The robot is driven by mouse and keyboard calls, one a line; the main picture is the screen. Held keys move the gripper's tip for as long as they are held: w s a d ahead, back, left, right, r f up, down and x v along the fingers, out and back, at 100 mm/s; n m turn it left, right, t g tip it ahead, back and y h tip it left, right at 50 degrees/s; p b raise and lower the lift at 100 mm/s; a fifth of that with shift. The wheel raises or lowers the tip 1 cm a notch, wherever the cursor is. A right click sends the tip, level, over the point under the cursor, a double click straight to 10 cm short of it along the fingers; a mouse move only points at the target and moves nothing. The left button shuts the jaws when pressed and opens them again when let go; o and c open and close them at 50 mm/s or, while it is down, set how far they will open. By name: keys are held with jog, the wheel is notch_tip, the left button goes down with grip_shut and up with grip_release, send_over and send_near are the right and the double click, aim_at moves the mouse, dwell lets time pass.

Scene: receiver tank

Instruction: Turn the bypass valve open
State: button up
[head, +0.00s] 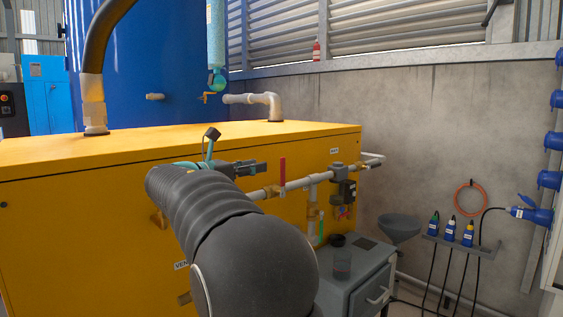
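A pale pipe (300,184) runs along the front of the yellow cabinet (90,215). A valve with a red lever (282,171) sits on it; the lever stands upright, across the pipe. I cannot read a label that marks it as the bypass valve. A green lever (321,228) hangs along a lower vertical branch, and a small red handle (346,212) is below the black unit. My gripper (261,168) is just left of the upright red lever, seen from behind and apart from it in the picture. My arm hides part of the cabinet front; the fingers' opening is unclear.
A grey cart (358,275) with a dark-lidded jar (341,262) stands below the pipes, with a grey funnel (398,227) behind it. A black unit (347,190) hangs from the pipe to the right.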

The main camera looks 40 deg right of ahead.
aim_at(281, 161)
jog(key=d, duration=1)
jog(key=shift+w+d, duration=0.25)
jog(key=shift+w, duration=0.15)
grip_shut()
